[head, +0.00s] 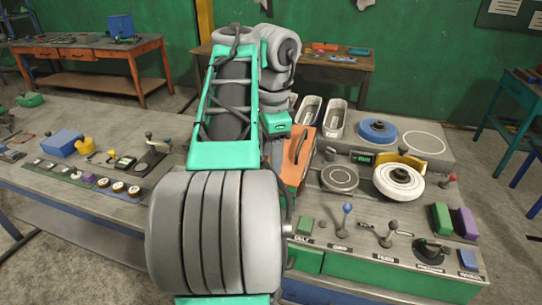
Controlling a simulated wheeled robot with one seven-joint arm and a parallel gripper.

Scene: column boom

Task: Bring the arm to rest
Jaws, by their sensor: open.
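My arm (228,110) rises from the bottom middle of the head view, with thick grey rounded links and a green frame. It bends over at the top and comes down over the console. The green end housing of my gripper (277,124) hangs beside an orange panel with a black handle (298,158). My gripper is open, with nothing seen in it. Its fingers are mostly hidden behind my own arm, so I cannot tell whether they touch the panel.
To the right, the console holds two metal trays (334,118), a blue disc (377,131), a white wheel (399,181) and several levers (390,233). The left bench (60,190) carries a blue box (62,143) and small parts. Orange and wooden tables (88,52) stand behind.

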